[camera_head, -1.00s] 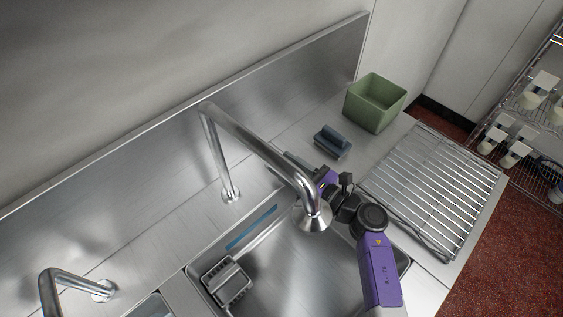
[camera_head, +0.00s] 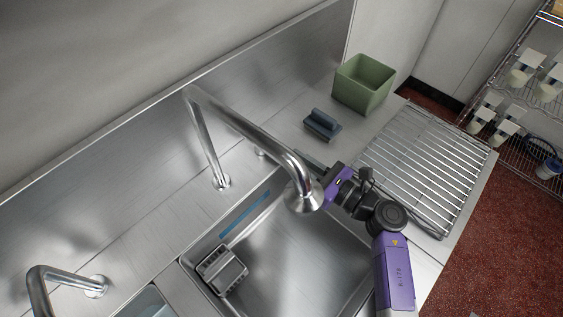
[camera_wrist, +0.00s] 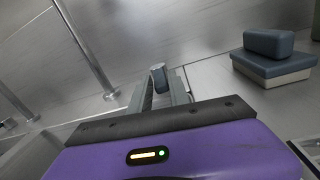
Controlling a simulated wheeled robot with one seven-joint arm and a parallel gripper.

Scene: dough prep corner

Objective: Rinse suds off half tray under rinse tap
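The rinse tap (camera_head: 305,195) arches over the right sink basin (camera_head: 300,260); no water shows from its mouth. A small round knob (camera_head: 262,152) stands on the counter behind the basin; it also shows in the wrist view (camera_wrist: 158,78), just past my fingertips. My gripper (camera_head: 303,157) is beside the tap mouth, partly hidden by the tap. In the wrist view its fingers (camera_wrist: 162,92) are apart, with nothing between them. I cannot pick out a half tray for sure, nor any suds. A small ridged grey metal piece (camera_head: 222,270) sits at the basin's left side.
A blue scrubber block (camera_head: 322,125) and a green bin (camera_head: 363,84) stand on the counter behind. A wire rack (camera_head: 425,160) covers the right counter. A second tap (camera_head: 65,280) is at the left. A wire shelf (camera_head: 540,150) stands at the far right.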

